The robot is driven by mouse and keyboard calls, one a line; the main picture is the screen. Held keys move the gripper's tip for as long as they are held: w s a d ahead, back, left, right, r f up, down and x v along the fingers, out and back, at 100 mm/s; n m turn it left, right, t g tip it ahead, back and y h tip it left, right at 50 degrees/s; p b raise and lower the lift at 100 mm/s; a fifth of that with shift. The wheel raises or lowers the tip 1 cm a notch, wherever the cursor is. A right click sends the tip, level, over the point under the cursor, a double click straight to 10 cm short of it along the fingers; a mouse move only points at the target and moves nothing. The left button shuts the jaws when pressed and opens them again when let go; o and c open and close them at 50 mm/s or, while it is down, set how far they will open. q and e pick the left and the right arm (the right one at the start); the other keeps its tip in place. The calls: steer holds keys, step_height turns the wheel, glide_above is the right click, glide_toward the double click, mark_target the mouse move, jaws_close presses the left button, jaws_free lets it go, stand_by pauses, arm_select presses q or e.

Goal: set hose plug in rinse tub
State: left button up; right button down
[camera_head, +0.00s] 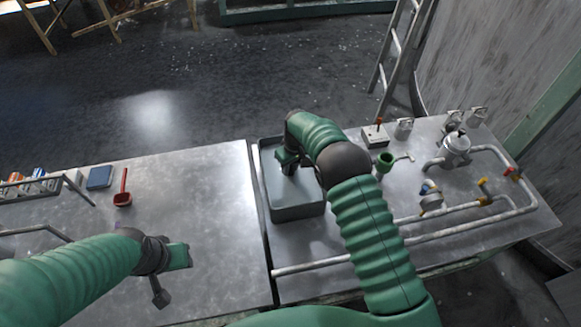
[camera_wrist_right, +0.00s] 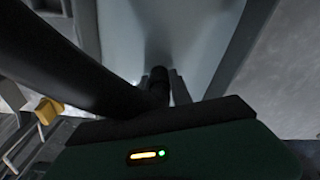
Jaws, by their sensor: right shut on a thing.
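The rinse tub (camera_head: 298,213) is a grey-green open rectangular box on the metal bench, near the middle of the head view. My right gripper (camera_head: 289,168) is over the tub's opening, within its outline. In the right wrist view, my right gripper (camera_wrist_right: 167,88) is shut on a small dark round-ended piece, seemingly the hose plug (camera_wrist_right: 158,75), with the pale tub interior (camera_wrist_right: 180,35) beyond it. I cannot tell whether the plug touches the tub floor. My left gripper (camera_head: 160,295) is low over the left table; its jaw opening is unclear.
Pipes with valves (camera_head: 485,203) run along the right bench. A green funnel-like cup (camera_head: 384,160) and a small switch box (camera_head: 375,136) stand right of the tub. A red scoop (camera_head: 123,198), a blue pad (camera_head: 99,178) and a rack lie on the left table. Its middle is clear.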

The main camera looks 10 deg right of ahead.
mark_target(293, 179)
steer(key=shift+a, duration=0.1)
steer(key=c, duration=1.1)
jaws_free()
steer(key=shift+c, duration=0.2)
steer(key=shift+r, duration=0.25)
step_height(293, 179, up, 11)
steer(key=s, duration=0.2)
steer(key=s+d+r+m+t, duration=0.1)
steer(key=s+d+r+m, duration=0.15)
steer(key=s, duration=1.25)
steer(key=s+d+r+m, duration=0.1)
steer(key=s+d+m, duration=0.15)
steer(key=s, duration=1.15)
steer(key=shift+n+h, duration=0.3)
steer(key=shift+h, duration=0.1)
steer(key=p+v, duration=0.1)
steer(key=p, duration=0.1)
steer(key=p+v, duration=0.1)
steer(key=v, duration=0.1)
steer(key=p+v, duration=0.1)
steer(key=p, duration=0.1)
steer(key=shift+w+d+r+p, duration=0.25)
steer(key=shift+d+r+p, duration=0.05)
steer(key=shift+d+r, duration=0.15)
